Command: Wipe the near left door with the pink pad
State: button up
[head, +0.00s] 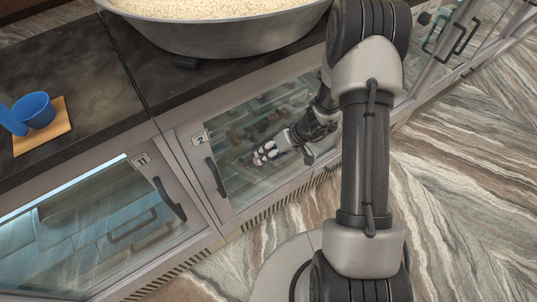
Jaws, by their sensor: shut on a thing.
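My gripper (266,153) is in front of the glass door marked 2 (238,178), with its fingertips close to the pane. It is shut on the pink pad, of which only small pinkish patches show between the dark fingertips. I cannot tell whether the pad touches the glass. The door has a pale frame and a dark upright handle (216,177) on its left side, left of my gripper. Trays of sweets show dimly behind the glass.
Another glass door marked 11 (100,230), with a dark handle (169,199), is at lower left. Above, the dark counter (90,60) holds a large metal pan of pale grains (220,38) and a blue cup (35,110) on a wooden board (43,138). The marbled floor (460,200) at right is clear.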

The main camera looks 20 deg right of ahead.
jog(key=w+d+b, duration=0.2)
jog(key=d, duration=0.4)
jog(key=w+d+b, duration=0.1)
jog(key=w+d, duration=0.1)
jog(key=d, duration=0.5)
jog(key=shift+w+d+b, duration=0.2)
jog(key=shift+w+b, duration=0.05)
jog(key=shift+b, duration=0.15)
dwell(0.6)
jog(key=s+a+r, duration=0.1)
jog(key=s+a, duration=0.2)
jog(key=a, duration=0.7)
jog(key=shift+s+a+r, duration=0.3)
jog(key=shift+r, duration=0.1)
dwell(0.7)
jog(key=w+d+r, duration=0.2)
jog(key=w+d, duration=0.1)
jog(key=d, duration=0.7)
jog(key=shift+w+d, duration=0.3)
dwell(2.1)
